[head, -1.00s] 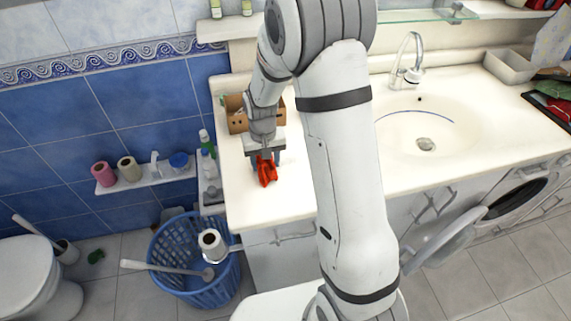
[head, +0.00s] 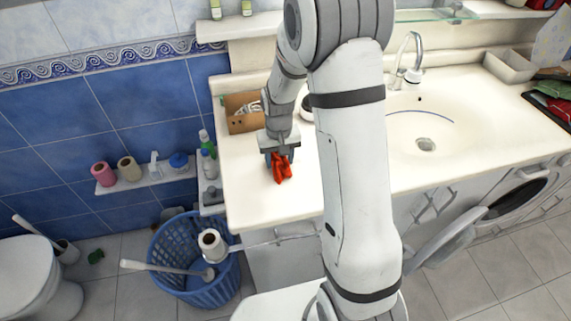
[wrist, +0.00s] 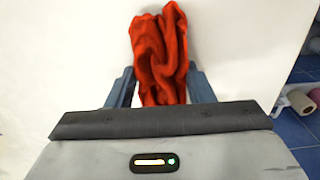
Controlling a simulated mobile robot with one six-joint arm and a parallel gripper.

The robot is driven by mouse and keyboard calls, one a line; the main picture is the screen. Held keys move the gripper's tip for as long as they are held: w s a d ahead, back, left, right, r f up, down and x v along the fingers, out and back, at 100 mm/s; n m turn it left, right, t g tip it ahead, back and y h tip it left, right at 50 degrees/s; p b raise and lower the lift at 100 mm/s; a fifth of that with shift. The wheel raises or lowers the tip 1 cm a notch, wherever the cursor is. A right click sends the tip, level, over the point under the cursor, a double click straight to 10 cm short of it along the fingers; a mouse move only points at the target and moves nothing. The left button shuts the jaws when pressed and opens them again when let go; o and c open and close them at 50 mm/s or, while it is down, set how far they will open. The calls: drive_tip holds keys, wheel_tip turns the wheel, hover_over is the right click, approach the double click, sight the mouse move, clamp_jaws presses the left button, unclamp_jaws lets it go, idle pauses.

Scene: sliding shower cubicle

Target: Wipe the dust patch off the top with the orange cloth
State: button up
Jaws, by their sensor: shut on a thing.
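The orange cloth (head: 282,167) is bunched between the fingers of my gripper (head: 279,158), over the left part of the cream countertop (head: 250,205). In the wrist view the crumpled cloth (wrist: 160,50) hangs out ahead of my gripper (wrist: 160,82), which is shut on it. The cloth is at or just above the top; I cannot tell if it touches. I cannot make out a dust patch on the visible top; the cloth and my arm hide part of it.
A cardboard box (head: 243,113) stands at the back of the top, behind my gripper. The sink basin (head: 425,143) is to the right, past my arm. A blue basket (head: 195,262) stands on the floor at the left. The front left of the top is clear.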

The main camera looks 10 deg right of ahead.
drive_tip(key=shift+d, duration=0.85)
drive_tip(key=shift+d, duration=0.8)
drive_tip(key=shift+a, duration=0.1)
drive_tip(key=shift+a, duration=0.25)
drive_tip(key=shift+a, duration=1.15)
